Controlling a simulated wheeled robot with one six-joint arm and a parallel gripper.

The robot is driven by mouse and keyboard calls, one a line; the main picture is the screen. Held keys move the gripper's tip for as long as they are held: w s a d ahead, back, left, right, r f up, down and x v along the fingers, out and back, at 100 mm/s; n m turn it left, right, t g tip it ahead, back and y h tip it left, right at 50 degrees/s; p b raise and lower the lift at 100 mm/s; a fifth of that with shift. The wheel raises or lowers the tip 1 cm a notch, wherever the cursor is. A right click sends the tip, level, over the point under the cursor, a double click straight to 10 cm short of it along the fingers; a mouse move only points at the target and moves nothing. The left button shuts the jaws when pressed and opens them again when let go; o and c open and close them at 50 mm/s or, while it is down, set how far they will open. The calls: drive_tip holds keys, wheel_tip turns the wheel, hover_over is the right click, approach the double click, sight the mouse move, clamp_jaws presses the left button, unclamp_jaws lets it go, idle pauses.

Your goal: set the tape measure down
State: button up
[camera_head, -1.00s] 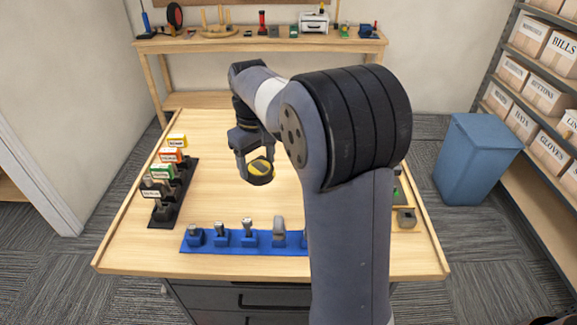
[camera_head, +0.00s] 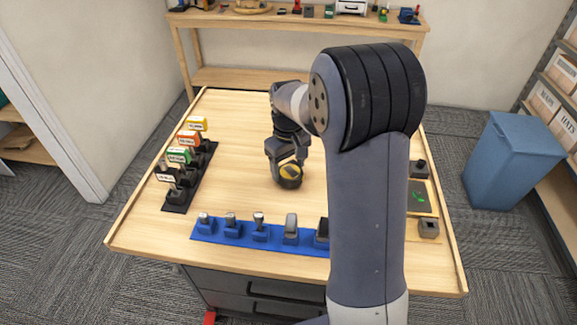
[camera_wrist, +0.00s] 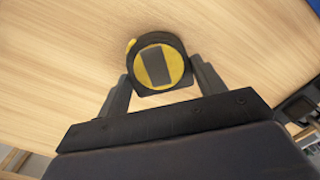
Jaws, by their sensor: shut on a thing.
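The tape measure (camera_head: 290,176) is black with a yellow face. It is in my gripper (camera_head: 287,165), low over the middle of the wooden workbench (camera_head: 240,130). In the wrist view the tape measure (camera_wrist: 157,64) sits between the two grey fingers (camera_wrist: 157,85), which are shut on its sides. I cannot tell whether its underside touches the bench top.
A blue strip (camera_head: 275,241) with several tools in holders lies along the front of the bench. A black rack (camera_head: 197,178) with labelled holders stands at the left. Small items, including a grey block (camera_head: 428,228), are at the right. The bench around the tape measure is clear.

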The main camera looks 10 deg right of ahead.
sight(288, 169)
drive_tip(key=shift+f, duration=0.35)
drive_tip(key=shift+f, duration=0.2)
drive_tip(key=o, duration=1.2)
wheel_tip(288, 169, up, 12)
drive_tip(key=shift+r, duration=0.2)
